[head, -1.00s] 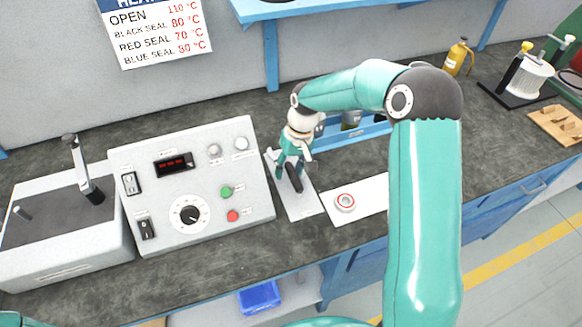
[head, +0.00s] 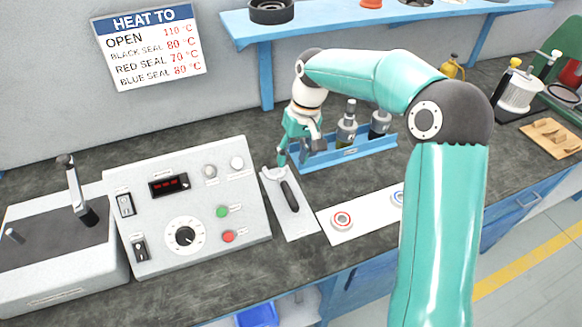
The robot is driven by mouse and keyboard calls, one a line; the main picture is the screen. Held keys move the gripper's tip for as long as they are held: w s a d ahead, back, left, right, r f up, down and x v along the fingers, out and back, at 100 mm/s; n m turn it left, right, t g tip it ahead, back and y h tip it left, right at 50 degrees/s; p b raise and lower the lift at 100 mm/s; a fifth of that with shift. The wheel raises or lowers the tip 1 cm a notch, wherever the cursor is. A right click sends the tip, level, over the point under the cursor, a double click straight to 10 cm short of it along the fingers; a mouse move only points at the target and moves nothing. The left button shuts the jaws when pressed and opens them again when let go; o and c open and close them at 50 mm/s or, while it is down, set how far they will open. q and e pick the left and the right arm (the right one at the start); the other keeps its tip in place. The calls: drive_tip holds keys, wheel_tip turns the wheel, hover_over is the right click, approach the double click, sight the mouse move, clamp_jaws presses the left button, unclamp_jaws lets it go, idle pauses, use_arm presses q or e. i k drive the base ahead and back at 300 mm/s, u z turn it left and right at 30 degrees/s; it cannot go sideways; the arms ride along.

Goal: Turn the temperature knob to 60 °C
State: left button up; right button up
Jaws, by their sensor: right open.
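The temperature knob (head: 185,236) is a black knob on a white dial, low in the middle of the sloped white control panel (head: 150,212). Its exact setting is too small to read. A red-digit display (head: 169,186) sits above it; the digits are not legible. My left gripper does not show.
A green button (head: 222,212), a red button (head: 229,236) and rocker switches (head: 125,205) share the panel. A lever device (head: 62,235) stands left. A white mat (head: 350,228) with ringed discs lies right. A wall sign (head: 150,48) lists temperatures.

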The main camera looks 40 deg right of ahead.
sight(184, 235)
drive_tip(key=k, duration=1)
